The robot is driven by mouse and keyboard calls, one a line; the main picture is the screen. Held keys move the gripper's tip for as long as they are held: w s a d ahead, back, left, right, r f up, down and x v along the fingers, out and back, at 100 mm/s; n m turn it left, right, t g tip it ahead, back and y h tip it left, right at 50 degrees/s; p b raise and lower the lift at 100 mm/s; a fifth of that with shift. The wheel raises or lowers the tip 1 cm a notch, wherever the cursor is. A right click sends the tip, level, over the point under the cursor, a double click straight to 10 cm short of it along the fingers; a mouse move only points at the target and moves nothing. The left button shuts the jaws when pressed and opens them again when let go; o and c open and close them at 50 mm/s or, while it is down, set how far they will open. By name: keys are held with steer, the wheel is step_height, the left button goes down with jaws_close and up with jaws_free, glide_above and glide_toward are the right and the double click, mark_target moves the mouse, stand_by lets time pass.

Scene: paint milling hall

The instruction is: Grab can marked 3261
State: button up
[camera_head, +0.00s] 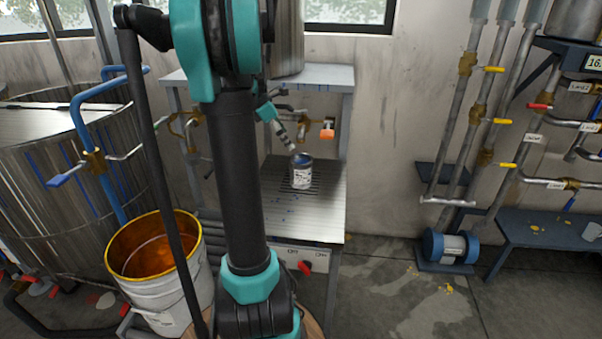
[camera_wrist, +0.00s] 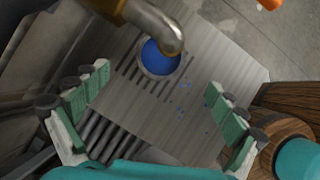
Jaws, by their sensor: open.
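A small open can (camera_head: 301,176) with a whitish label and blue paint inside stands upright on the slotted metal bench top. The label's number is too small to read. In the wrist view the can (camera_wrist: 158,62) is seen from above, its far rim partly covered by a metal spout (camera_wrist: 150,22). My gripper (camera_wrist: 156,82) is open and empty, one finger at each side of the picture. The can appears between and beyond the fingertips, apart from both. In the head view my arm hides most of the gripper; one finger shows above and left of the can.
The bench (camera_head: 323,215) carries pipes with an orange-handled valve (camera_head: 327,134) behind the can, under an upper shelf (camera_head: 325,76). A white bucket (camera_head: 185,290) with orange inside stands left. A blue pump (camera_head: 450,248) is on the floor right. Floor right of the bench is mostly clear.

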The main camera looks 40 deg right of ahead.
mark_target(298, 157)
steer(key=x, duration=0.9)
steer(key=shift+a+f, duration=0.1)
steer(key=shift+a, duration=0.2)
steer(key=c, duration=2)
steer(key=shift+o, duration=0.2)
